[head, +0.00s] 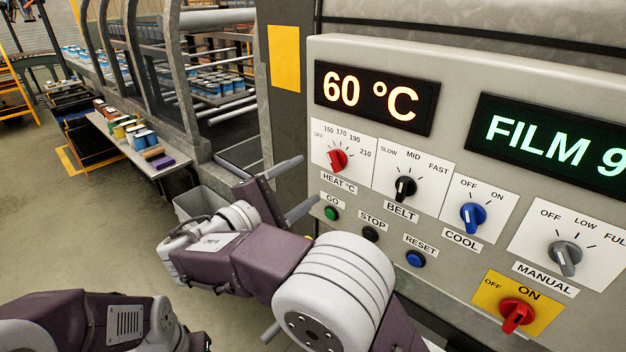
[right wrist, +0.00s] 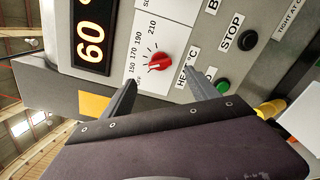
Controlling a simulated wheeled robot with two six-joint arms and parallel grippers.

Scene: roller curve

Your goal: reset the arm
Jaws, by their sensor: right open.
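My right gripper (head: 311,180) is open and empty in front of the control panel (head: 450,75), beside its left edge. In the right wrist view its two fingers (right wrist: 163,82) stand apart, with the red heat knob (right wrist: 160,61) showing just beyond and between them. The heat knob (head: 337,159) is clear of the fingers in the head view. My right arm (head: 260,258) reaches in from the bottom. Part of my left arm (head: 90,325) shows at the bottom left; its gripper fingers are out of view.
The panel has a lit 60 °C display (head: 370,97), a belt knob (head: 404,188), a blue cool knob (head: 473,216), a manual knob (head: 565,258), a red switch (head: 516,314) and several buttons. A grey bin (head: 200,204) and a shelf of goods (head: 125,135) stand left. Open floor lies left.

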